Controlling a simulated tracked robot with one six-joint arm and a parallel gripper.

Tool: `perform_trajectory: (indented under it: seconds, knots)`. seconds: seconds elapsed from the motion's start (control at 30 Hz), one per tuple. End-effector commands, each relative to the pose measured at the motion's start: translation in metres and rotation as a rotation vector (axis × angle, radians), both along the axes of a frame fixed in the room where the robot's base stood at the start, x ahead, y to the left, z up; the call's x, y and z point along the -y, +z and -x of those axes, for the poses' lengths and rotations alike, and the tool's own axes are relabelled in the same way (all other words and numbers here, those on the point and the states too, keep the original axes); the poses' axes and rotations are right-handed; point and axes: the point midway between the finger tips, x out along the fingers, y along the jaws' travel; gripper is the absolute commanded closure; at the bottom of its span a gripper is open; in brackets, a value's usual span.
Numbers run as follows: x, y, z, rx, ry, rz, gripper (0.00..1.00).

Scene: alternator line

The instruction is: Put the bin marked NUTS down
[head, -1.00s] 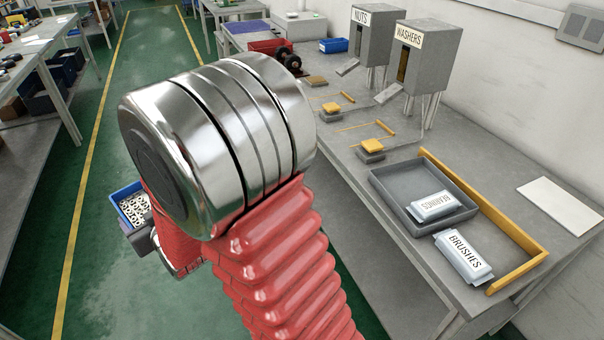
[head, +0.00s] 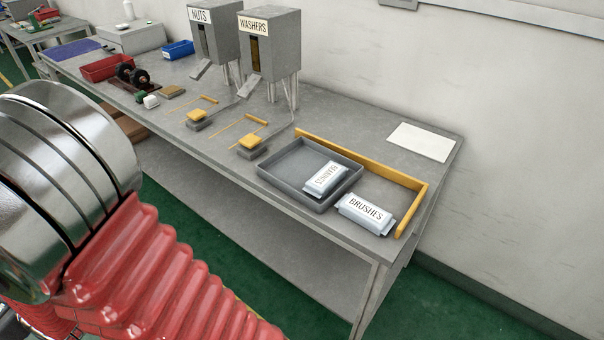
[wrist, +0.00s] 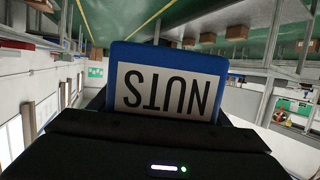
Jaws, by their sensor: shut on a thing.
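The blue bin marked NUTS (wrist: 166,66) fills the middle of the wrist view, its white label upside down there. My dark gripper (wrist: 160,122) is shut on the bin. The bin's inside is hidden in this view. In the head view my arm covers the left side, and neither the gripper nor the held bin shows.
A grey workbench (head: 325,120) holds a grey tray (head: 290,192) with a BEARINGS pack, a BRUSHES pack (head: 366,212) beside a yellow rail (head: 410,180), and NUTS (head: 215,35) and WASHERS (head: 272,55) dispensers. A red bin (head: 105,68) and blue bin (head: 178,50) stand farther back. Bare bench lies near the white sheet (head: 421,142).

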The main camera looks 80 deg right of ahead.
Motion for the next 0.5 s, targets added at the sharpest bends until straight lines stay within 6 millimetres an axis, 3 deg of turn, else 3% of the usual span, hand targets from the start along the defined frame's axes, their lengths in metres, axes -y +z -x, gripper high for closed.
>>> perform_trajectory:
  seconds: [0.17,0.27,0.5]
  knots:
    - [0.03,0.007,-0.006,0.006,-0.068,-0.001,0.73]
    - [0.063,0.011,-0.009,0.007,-0.143,-0.001,0.73]
    - [0.164,0.024,-0.005,0.006,-0.368,0.0,0.73]
